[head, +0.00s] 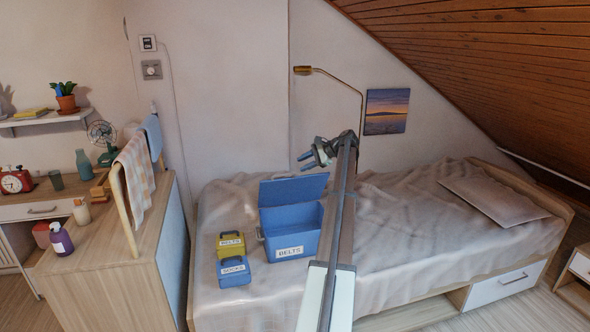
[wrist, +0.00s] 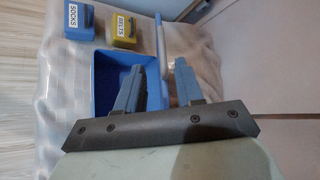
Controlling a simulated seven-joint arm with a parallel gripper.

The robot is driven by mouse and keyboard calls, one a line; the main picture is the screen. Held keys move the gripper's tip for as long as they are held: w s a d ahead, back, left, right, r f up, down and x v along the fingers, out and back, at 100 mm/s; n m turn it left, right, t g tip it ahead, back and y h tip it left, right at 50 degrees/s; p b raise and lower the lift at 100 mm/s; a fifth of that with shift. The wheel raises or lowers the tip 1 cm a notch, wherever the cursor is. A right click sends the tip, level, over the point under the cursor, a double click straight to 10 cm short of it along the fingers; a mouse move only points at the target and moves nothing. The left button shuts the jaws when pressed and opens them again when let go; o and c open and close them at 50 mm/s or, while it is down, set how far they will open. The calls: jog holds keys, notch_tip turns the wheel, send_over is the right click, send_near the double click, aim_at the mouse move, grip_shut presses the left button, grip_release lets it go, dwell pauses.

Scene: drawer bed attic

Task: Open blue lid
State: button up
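The large blue box (head: 290,232), labelled BELTS, stands on the bed with its blue lid (head: 293,190) raised and leaning back above the rear edge. The box's open inside also shows in the wrist view (wrist: 112,72), and the raised lid (wrist: 160,42) shows there as a narrow strip seen nearly edge-on. My gripper (head: 304,160) is above and just right of the lid in the head view. Its two fingers are apart, with nothing clearly held between them (wrist: 160,70). Whether a finger touches the lid cannot be told.
A small yellow box (head: 230,245) labelled BELTS and a small blue box (head: 234,272) labelled SOCKS stand left of the large box, both closed. A lamp (head: 335,80) rises behind my gripper. The sloped wooden ceiling (head: 480,70) limits room at right. The bed's right side is clear except a pillow (head: 495,200).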

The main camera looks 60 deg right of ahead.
jog(key=shift+v, duration=2.7)
